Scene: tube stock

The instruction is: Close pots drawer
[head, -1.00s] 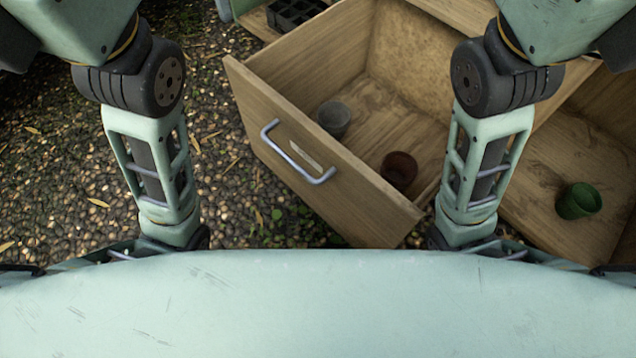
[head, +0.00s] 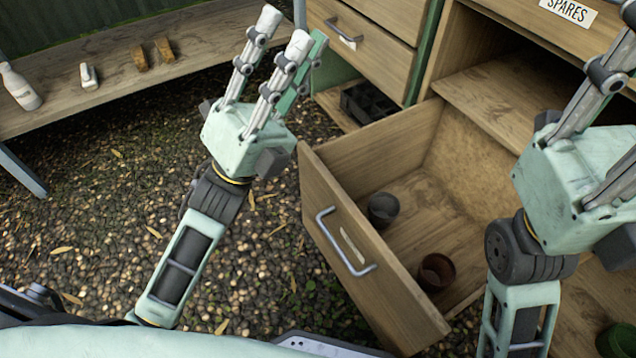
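The wooden drawer (head: 335,235) stands pulled well out of the cabinet in the head view. Its front has a grey bar handle (head: 345,245) and a small label too blurred to read. Inside lie a dark grey pot (head: 382,209) and a brown pot (head: 436,271). My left gripper (head: 289,36) is raised left of the drawer, fingers spread apart and empty, not touching it. My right gripper (head: 622,110) is at the right edge, over the cabinet side; its fingers look apart, but the tips are cut off by the frame.
The cabinet has shut upper drawers (head: 375,45) and a drawer labelled SPARES (head: 540,22). A black tray (head: 367,102) sits on a low shelf. A green pot (head: 617,340) is at lower right. A bench (head: 130,85) holds a white bottle (head: 19,88). Gravel left of the drawer is free.

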